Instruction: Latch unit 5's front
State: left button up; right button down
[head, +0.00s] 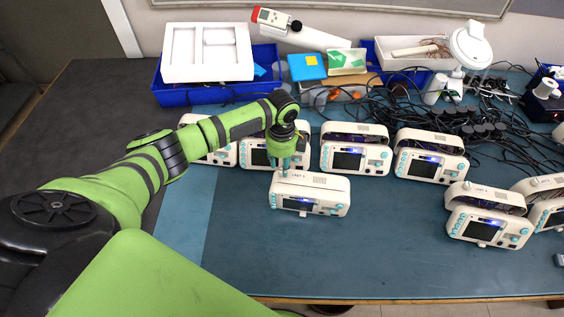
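Several white monitor units with small screens and teal buttons stand on the blue-green mat. Their number labels are too small to read, so I cannot tell which is unit 5. One unit (322,190) stands forward of the back row, below my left gripper (285,170). Its front sits close up to its top, while the other units show a dark gap under the top. My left gripper points down at that unit's top left part, touching it or just above. Its fingers look close together, but their opening is unclear. My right gripper is out of view.
The back row has units behind my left arm (222,154), one in the middle (355,158) and one to its right (430,167). Another unit (488,228) stands front right. Black cables (480,130) and blue bins (180,97) lie behind. The front mat (350,255) is clear.

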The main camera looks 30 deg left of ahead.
pick_arm(q)
jog(key=shift+r+n, duration=0.15)
jog(key=shift+n, duration=0.45)
jog(key=shift+f, duration=0.2)
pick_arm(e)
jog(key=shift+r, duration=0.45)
